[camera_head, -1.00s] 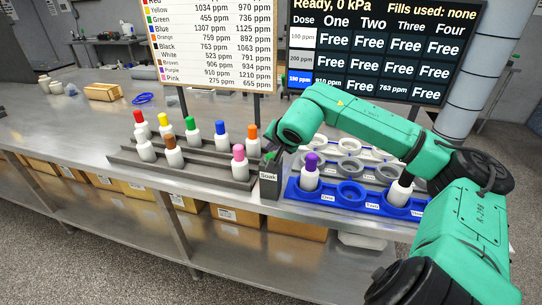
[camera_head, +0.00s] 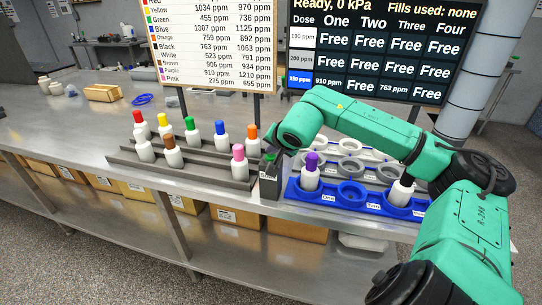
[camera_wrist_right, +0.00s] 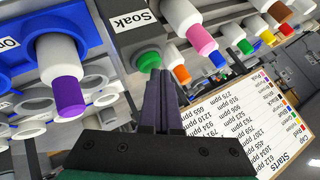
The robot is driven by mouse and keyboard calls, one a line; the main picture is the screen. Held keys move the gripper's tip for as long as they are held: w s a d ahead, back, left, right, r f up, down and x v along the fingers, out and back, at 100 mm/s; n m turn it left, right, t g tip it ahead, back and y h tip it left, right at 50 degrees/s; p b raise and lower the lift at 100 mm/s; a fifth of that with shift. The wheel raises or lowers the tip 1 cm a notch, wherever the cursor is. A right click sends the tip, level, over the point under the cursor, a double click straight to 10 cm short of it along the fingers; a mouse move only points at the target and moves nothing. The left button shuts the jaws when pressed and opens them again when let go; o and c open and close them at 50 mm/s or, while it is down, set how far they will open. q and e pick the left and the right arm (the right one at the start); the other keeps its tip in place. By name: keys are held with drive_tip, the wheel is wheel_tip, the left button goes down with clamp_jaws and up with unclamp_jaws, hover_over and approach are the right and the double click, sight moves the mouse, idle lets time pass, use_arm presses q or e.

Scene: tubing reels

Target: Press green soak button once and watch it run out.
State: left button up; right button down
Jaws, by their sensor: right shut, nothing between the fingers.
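The green soak button (camera_wrist_right: 148,61) sits on a dark box (camera_wrist_right: 122,28) labelled Soak. The box also shows in the head view (camera_head: 269,186), at the right end of the grey bottle rack. My right gripper (camera_wrist_right: 152,75) is shut and empty. Its fingertips are right at the button's edge in the wrist view; I cannot tell whether they touch it. In the head view the right wrist hangs just above the box and partly hides the button. The dark status screen (camera_head: 380,45) reads "Ready, 0 kPa", with fills used none. My left gripper is out of view.
Several white bottles with coloured caps stand in the grey rack (camera_head: 125,157) left of the box. A blue tray (camera_head: 322,196) to the right holds a purple-capped bottle (camera_head: 311,172) and another bottle (camera_head: 401,193). A white chart (camera_head: 215,45) stands behind. The bench's left part is mostly clear.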

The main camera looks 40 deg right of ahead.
sight(271, 157)
drive_tip(key=shift+s+a+f+b, duration=0.1)
drive_tip(key=shift+s+f+b, duration=0.1)
drive_tip(key=shift+f+b, duration=0.35)
idle(0.6)
drive_tip(key=shift+p, duration=0.3)
drive_tip(key=shift+w+r+p, duration=0.25)
drive_tip(key=shift+r+p, duration=0.7)
drive_tip(key=shift+p, duration=0.1)
drive_tip(key=shift+r, duration=0.1)
wheel_tip(271, 157, up, 5)
drive_tip(key=p, duration=0.4)
drive_tip(key=shift+r+p, duration=0.15)
drive_tip(key=shift+p, duration=0.2)
